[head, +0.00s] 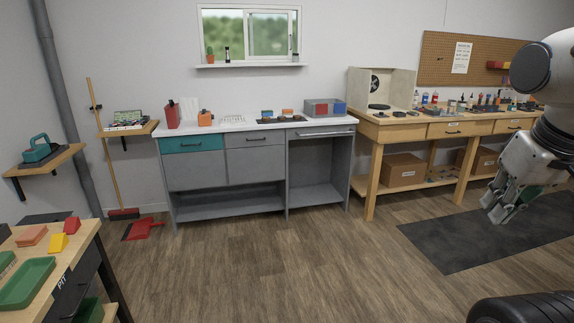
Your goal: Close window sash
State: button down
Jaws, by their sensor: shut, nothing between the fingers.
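The window (248,35) is in the back wall above the grey workbench, in a white frame. A sash (270,35) with a white frame shows in its right part, with a small dark handle near the right edge. I cannot tell how far the sash stands open. My gripper (498,212) is at the far right, pointing down over the dark floor mat. It is shut and empty, far from the window and touching nothing.
A sill (250,65) under the window holds a potted cactus (210,53) and a small bottle. The grey workbench (220,125) stands below it. A wooden bench (400,130) is to the right, a low table at front left. The middle floor is clear.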

aim_at(289, 12)
jog(key=i, duration=2.35)
